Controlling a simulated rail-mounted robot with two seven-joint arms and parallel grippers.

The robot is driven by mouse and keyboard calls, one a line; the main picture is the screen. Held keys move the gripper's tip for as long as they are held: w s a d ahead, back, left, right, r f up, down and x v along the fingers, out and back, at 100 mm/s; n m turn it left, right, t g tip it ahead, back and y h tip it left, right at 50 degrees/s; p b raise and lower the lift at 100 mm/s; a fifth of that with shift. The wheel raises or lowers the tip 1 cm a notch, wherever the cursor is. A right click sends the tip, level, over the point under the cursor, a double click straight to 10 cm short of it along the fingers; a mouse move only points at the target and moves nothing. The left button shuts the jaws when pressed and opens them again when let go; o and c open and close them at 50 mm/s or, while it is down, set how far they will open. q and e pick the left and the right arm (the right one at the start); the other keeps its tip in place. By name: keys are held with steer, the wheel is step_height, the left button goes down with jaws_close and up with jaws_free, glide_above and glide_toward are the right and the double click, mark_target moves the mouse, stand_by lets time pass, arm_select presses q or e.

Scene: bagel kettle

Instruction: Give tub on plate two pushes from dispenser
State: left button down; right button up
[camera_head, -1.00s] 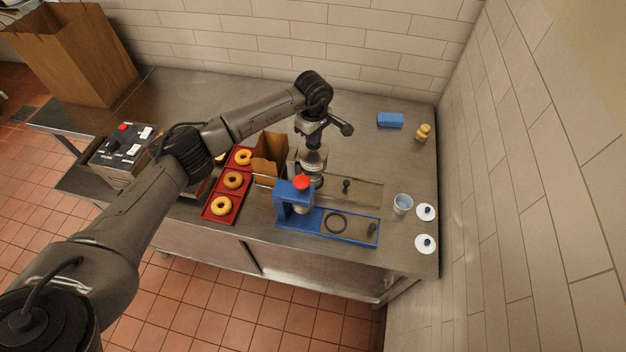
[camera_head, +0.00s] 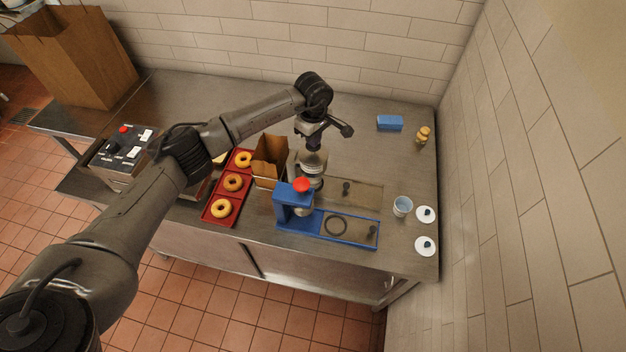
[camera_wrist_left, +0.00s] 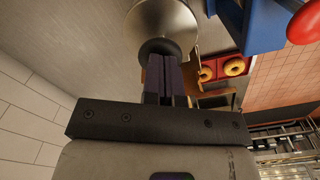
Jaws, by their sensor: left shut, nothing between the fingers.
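A steel dispenser (camera_head: 311,162) with a round, shiny top stands behind a blue dispenser (camera_head: 284,204) with a red push button (camera_head: 301,184). My left gripper (camera_head: 313,147) points down over the steel dispenser, shut and empty. In the left wrist view the shut fingers (camera_wrist_left: 165,75) overlap the edge of the round steel top (camera_wrist_left: 165,22); I cannot tell whether they touch it. A pale bluish tub (camera_head: 402,206) stands on the bench to the right. Any tub under the dispenser heads is too hidden to make out. My right gripper is not in view.
Two white lids (camera_head: 425,214) lie right of the tub. A red tray (camera_head: 221,208) of bagels and an open brown box (camera_head: 268,160) stand left of the dispensers. A blue block (camera_head: 390,123) and a small yellowish object (camera_head: 423,135) are at back right.

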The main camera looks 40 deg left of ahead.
arm_select(q)
steer(key=shift+r+p, duration=0.9)
steer(key=shift+r, duration=1)
steer(key=shift+r, duration=0.2)
step_height(320, 180, up, 6)
steer(key=p, duration=0.3)
steer(key=shift+f, duration=0.2)
